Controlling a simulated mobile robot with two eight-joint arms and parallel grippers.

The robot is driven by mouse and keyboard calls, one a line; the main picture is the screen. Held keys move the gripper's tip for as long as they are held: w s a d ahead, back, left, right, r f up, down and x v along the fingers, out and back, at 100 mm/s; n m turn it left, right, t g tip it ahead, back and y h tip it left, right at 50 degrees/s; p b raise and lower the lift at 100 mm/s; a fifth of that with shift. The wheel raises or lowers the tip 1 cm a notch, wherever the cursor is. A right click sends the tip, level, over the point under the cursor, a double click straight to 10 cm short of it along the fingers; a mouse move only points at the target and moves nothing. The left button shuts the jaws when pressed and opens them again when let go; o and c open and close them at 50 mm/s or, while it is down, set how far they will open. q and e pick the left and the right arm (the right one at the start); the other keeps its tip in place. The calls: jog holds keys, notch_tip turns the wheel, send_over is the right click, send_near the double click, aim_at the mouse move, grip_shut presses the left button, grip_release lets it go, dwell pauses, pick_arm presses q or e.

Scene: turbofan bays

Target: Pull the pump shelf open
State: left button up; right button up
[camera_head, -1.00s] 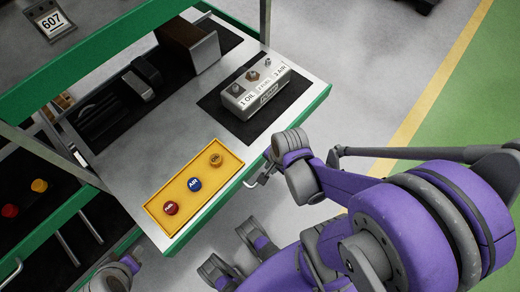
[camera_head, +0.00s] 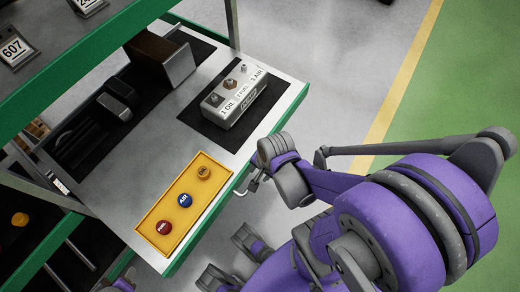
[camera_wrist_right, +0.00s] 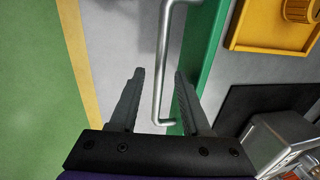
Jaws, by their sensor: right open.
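The pump shelf (camera_head: 205,145) is a light grey tray with a green front edge, sticking out from the rack. A silver pump box (camera_head: 235,95) marked OIL, FUEL and AIR sits on its black mat. The metal bar handle (camera_wrist_right: 166,60) is on the green front edge (camera_wrist_right: 207,60). My right gripper (camera_wrist_right: 155,75) is open, with the bar between its two fingers and a visible gap on each side. In the head view the right gripper (camera_head: 251,184) is small and partly hidden at the front edge. My left gripper cannot be made out.
A yellow tray (camera_head: 152,218) with red, blue and yellow caps lies at the shelf's front. A dark box (camera_head: 160,57) and black parts (camera_head: 115,97) sit further back. The green rack beam (camera_head: 75,75) with number tags crosses above. Grey floor is open at right.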

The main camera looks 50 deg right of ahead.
pick_arm(q)
notch_tip(320, 180, up, 7)
jog(key=p, duration=0.6)
jog(key=shift+w, duration=0.45)
pick_arm(e)
notch_tip(320, 180, up, 11)
jog(key=s, duration=0.2)
jog(key=shift+f, duration=0.15)
jog(key=shift+d, duration=0.1)
